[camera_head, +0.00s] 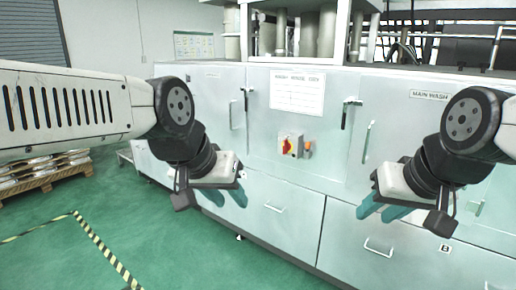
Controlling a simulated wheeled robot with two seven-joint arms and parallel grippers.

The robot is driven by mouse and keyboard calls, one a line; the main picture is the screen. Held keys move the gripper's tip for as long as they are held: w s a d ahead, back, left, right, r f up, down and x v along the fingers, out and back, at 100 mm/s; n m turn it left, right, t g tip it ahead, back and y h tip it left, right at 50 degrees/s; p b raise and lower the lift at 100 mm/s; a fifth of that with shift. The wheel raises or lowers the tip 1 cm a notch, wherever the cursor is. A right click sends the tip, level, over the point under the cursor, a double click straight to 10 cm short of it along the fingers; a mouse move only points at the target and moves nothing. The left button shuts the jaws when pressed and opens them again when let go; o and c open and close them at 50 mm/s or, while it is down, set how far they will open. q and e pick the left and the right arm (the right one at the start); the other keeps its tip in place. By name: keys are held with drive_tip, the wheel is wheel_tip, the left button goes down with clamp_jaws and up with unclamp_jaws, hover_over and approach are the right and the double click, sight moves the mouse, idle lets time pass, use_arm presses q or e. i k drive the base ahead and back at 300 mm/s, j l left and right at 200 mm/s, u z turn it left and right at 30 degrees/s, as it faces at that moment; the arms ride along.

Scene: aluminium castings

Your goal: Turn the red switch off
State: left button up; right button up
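The red switch (287,146) is a red rotary knob on a yellow plate, set on a small light box on the front of a pale machine cabinet (330,190). It lies between my two grippers, and neither touches it. My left gripper (228,196) is to the left of the switch and lower, in front of the cabinet. My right gripper (383,210) is to the right of the switch and lower. Both show teal fingers with a gap between them and hold nothing that I can see. The knob's exact setting is too small to read.
A small orange part (308,147) sits just right of the switch box. Door handles (366,142) and drawer handles (378,248) stick out from the cabinet front. A pallet with stacked goods (45,172) stands at the left. The green floor (170,240) is clear in front.

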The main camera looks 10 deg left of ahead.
sight(286, 146)
drive_tip(key=u, duration=0.15)
drive_tip(key=i+j, duration=0.2)
drive_tip(key=j, duration=0.15)
drive_tip(key=i+j, duration=0.2)
drive_tip(key=j, duration=0.15)
drive_tip(key=i+j+u, duration=0.1)
drive_tip(key=j, duration=0.25)
drive_tip(key=i, duration=0.1)
